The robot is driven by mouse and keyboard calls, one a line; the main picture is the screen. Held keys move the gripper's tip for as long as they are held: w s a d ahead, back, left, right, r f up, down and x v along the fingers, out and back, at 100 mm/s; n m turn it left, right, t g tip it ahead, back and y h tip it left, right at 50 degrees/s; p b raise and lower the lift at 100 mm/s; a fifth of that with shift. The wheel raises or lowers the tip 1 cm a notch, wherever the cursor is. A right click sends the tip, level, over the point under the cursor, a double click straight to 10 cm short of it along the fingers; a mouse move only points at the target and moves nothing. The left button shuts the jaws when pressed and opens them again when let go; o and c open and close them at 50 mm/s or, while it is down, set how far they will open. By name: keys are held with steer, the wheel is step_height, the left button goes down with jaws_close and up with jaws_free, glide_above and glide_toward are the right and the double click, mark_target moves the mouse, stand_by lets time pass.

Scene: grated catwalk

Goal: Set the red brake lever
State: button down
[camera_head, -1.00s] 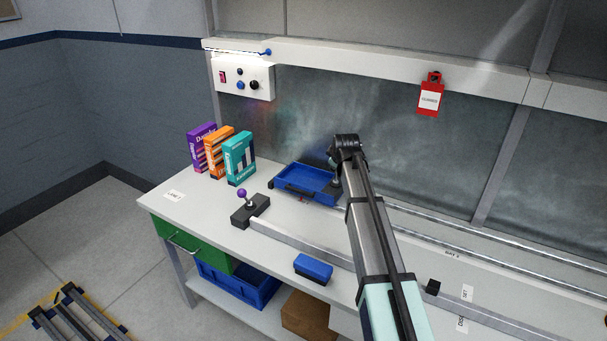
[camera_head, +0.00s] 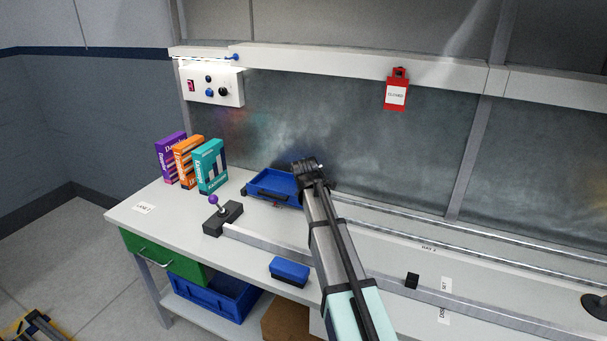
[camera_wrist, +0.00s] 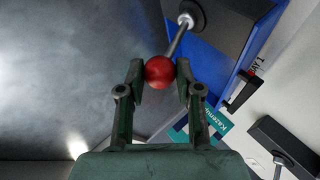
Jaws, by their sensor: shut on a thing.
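The red ball knob (camera_wrist: 160,71) of the brake lever sits between the two fingers of my gripper (camera_wrist: 160,80) in the wrist view. The fingers are shut on it from both sides. The lever's metal shaft (camera_wrist: 178,42) runs from the knob up and to the right, to a round collar (camera_wrist: 190,17) on a dark base. In the head view my arm's end is over the bench beside the blue tray (camera_head: 262,192); my fingers and the red lever cannot be made out there.
A purple-knobbed lever (camera_head: 213,200) stands left of the tray, near several upright boxes (camera_head: 210,167). A blue block (camera_head: 289,271) lies near the front edge. A rail (camera_head: 265,242) runs along the bench. A red tag (camera_head: 397,94) and control box (camera_head: 212,84) are on the back wall.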

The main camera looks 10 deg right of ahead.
steer(key=shift+s+f, duration=0.1)
steer(key=shift+f, duration=0.05)
steer(key=c, duration=0.8)
jaws_free()
steer(key=v, duration=1.2)
